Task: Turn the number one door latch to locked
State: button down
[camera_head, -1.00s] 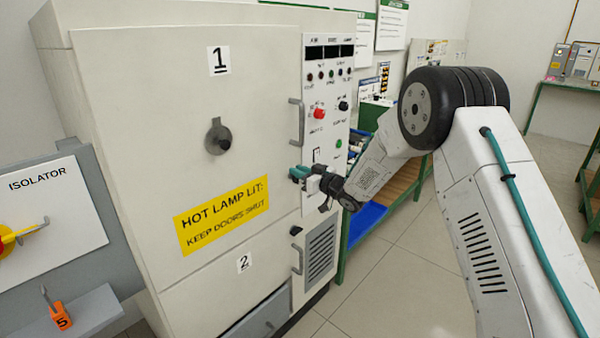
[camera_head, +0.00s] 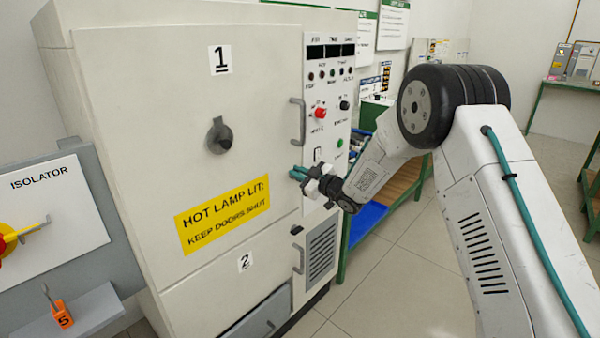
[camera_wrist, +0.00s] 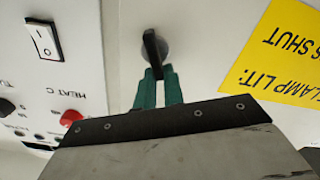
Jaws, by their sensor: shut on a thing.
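The number one door (camera_head: 130,120) is the large upper cabinet door with a "1" label; it looks shut. Its latch (camera_wrist: 151,45) is a black lever on a round grey base in the wrist view, standing nearly upright in that picture. My gripper (camera_head: 297,174) is at the door's right edge, below the bar handle, and hides the latch in the head view. In the wrist view, the teal fingers of my gripper (camera_wrist: 158,74) are shut on the lever's near end, one on each side.
A control panel (camera_head: 328,110) with a red knob (camera_head: 320,113) and a bar handle (camera_head: 298,121) is just above my gripper. A rocker switch (camera_wrist: 43,39) is close by. The number two door's black latch (camera_head: 296,230) is below.

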jog(key=n, duration=0.3)
jog(key=f+n, duration=0.1)
jog(key=n, duration=0.2)
jog(key=s+a+n, duration=0.1)
jog(key=n, duration=0.2)
jog(key=shift+f+n, duration=0.3)
jog(key=shift+n, duration=0.1)
jog(key=shift+f+n, duration=0.2)
jog(key=shift+n, duration=0.55)
jog(key=shift+f+n, duration=0.15)
jog(key=shift+n, duration=0.6)
jog(key=c, duration=1.5)
grip_release()
